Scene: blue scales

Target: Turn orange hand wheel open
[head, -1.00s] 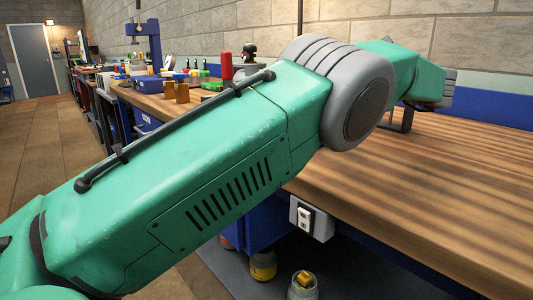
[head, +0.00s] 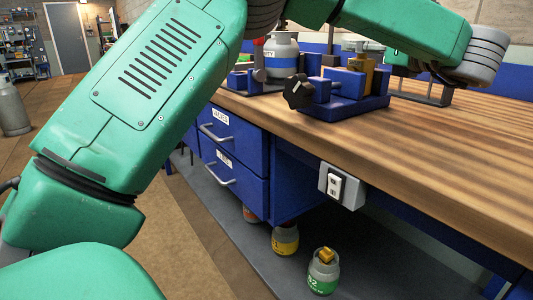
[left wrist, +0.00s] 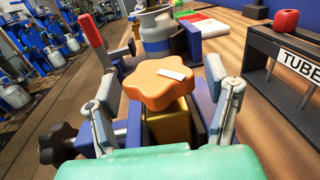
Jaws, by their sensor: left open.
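The orange hand wheel (left wrist: 155,85) is lobed, with a small white tag on its top, and sits on a brass valve body (left wrist: 170,127) in the left wrist view. My left gripper (left wrist: 168,92) is open, with one finger to the left of the wheel and one to the right. I cannot tell if either finger touches it. In the head view the brass body (head: 363,68) stands in a blue vise (head: 345,106) on the bench. My left gripper (head: 376,54) is mostly hidden there, beside the brass body. I cannot make out the wheel in that view.
A gas bottle (head: 281,55) stands just left of the vise, whose black knob (head: 298,91) sticks out in front. A black tube rack (left wrist: 285,75) is to the right in the left wrist view. The bench top (head: 450,140) is clear on the right.

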